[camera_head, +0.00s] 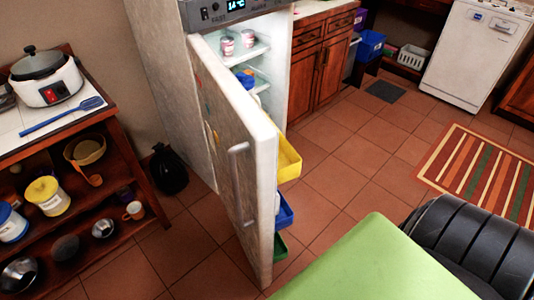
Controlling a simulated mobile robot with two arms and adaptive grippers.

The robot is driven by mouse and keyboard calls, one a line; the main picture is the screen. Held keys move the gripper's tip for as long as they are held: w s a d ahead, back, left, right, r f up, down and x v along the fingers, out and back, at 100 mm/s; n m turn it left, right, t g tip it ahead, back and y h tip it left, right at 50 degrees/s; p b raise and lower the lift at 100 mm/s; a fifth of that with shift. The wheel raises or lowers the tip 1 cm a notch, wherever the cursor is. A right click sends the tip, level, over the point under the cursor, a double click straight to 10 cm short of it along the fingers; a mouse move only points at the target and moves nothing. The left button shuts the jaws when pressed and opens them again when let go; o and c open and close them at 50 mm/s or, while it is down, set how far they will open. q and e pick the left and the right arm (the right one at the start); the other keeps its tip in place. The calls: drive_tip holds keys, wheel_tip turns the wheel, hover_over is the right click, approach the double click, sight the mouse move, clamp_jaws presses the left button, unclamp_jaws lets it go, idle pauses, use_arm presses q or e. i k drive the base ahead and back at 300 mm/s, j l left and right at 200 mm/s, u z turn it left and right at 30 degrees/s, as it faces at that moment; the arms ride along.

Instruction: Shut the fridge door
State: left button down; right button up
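The fridge (172,75) stands at the top middle, with a digital display on its top front. Its door (225,150) stands wide open and swings out toward me, with a vertical bar handle (241,185) on its outer face. Yellow, blue and green bins show on the door's inner side. Two small cans sit on an upper shelf inside. The door hides part of the fridge interior. Neither of my grippers is in view.
A wooden shelf unit (128,172) with a cooker and jars stands left; a black bag (168,170) lies beside it. A green tabletop (375,262) and black padded chair (470,240) fill the lower right.

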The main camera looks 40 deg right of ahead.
sight(251, 157)
drive_tip(key=z, duration=0.75)
